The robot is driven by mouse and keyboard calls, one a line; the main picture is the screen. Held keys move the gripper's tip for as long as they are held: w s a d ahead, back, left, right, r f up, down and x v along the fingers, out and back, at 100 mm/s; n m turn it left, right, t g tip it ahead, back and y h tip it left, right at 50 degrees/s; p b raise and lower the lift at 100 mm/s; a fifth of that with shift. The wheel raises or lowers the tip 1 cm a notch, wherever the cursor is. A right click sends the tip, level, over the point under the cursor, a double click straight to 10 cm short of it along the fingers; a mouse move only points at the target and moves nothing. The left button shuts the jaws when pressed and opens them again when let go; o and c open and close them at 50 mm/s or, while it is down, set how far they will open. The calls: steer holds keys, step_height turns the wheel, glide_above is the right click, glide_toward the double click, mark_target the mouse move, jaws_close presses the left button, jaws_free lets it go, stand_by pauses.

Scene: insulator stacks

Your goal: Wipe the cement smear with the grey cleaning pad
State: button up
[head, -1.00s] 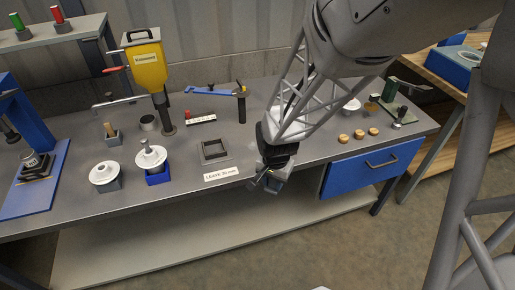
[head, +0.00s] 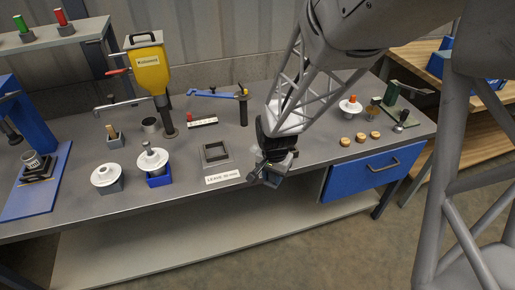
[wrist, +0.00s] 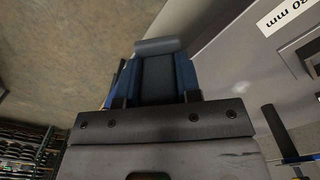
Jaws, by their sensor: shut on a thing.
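My gripper (head: 264,177) is at the front edge of the grey bench (head: 205,195), just right of the white label (head: 224,177). In the wrist view its two blue fingers are shut on the grey cleaning pad (wrist: 158,47), whose lighter end shows beyond them. In the head view the pad is hard to tell apart from the fingers. I cannot tell whether the pad touches anything.
A square dark frame (head: 215,153) stands behind the label. White insulators (head: 107,175) and a yellow cement dispenser (head: 149,68) are to the left. Several wooden discs (head: 346,142) and a white insulator with an orange top (head: 350,106) are to the right, above a blue drawer (head: 372,172).

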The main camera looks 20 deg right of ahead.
steer(key=w+d+r, duration=0.1)
steer(key=w+d, duration=0.1)
steer(key=w, duration=0.9)
steer(key=w+d+r, duration=0.1)
steer(key=w+d, duration=0.1)
steer(key=w, duration=0.9)
steer(key=shift+r, duration=0.25)
steer(key=shift+f, duration=0.15)
